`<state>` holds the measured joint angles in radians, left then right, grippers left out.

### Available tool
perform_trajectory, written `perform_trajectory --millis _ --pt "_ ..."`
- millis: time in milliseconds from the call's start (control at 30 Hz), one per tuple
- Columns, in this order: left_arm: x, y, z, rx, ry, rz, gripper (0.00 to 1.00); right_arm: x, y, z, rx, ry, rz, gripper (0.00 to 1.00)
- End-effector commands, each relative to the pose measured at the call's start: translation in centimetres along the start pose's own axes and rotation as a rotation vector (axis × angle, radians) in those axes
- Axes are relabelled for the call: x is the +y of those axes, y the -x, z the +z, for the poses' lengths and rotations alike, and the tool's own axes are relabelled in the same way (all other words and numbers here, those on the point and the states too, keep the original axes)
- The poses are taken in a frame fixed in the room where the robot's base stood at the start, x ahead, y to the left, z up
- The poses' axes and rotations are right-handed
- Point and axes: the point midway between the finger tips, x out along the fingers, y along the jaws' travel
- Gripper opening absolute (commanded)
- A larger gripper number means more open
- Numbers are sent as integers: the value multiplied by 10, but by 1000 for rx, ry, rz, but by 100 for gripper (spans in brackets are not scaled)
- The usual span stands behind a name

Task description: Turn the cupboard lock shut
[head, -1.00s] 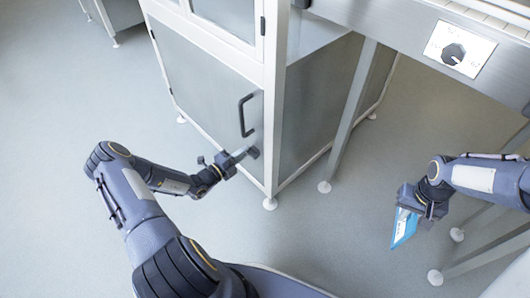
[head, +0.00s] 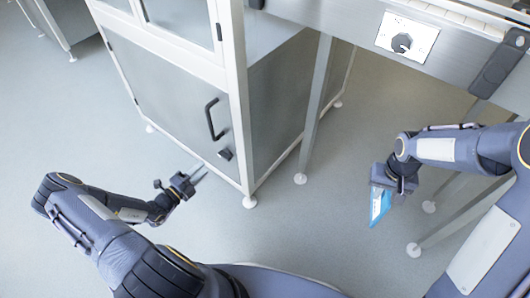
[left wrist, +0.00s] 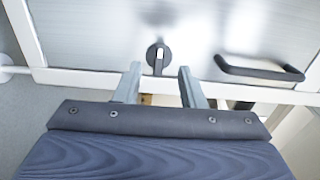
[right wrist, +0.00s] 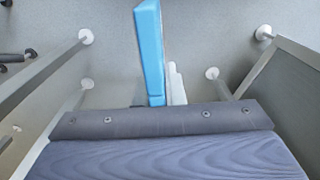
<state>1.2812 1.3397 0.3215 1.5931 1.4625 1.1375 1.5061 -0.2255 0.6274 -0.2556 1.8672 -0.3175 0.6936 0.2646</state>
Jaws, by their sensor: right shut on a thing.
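The cupboard (head: 175,80) has a grey lower door with a dark bar handle (head: 214,119). The dark lock knob (head: 224,154) sits below the handle, near the door's edge. In the left wrist view the round lock (left wrist: 158,57) shows its lever pointing toward the gripper, in line with the gap between the fingers. My left gripper (head: 202,169) is open and empty, a short way off the lock; its two fingers (left wrist: 160,78) are apart and not around it. My right gripper (head: 384,187) is shut on a blue and white flat object (head: 379,207), pointing down.
A machine with a dial panel (head: 406,38) stands right of the cupboard on metal legs (head: 315,110). Its legs stand near my right arm. The floor (head: 300,225) in front of the cupboard is clear.

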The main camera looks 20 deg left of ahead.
Motion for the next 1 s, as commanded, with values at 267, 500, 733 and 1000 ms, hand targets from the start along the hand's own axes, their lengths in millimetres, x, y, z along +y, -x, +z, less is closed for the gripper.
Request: perform_trajectory --millis 267,500,733,1000 --pt "0 36 0 -1 1 0 36 0 8 0 0 0 0 0" --pt "0 40 0 0 0 -1 36 0 8 0 0 0 0 0" --pt "0 40 0 0 0 -1 36 0 8 0 0 0 0 0" --pt "-10 34 -2 40 -50 3 36 0 10 -1 1 0 0 0"
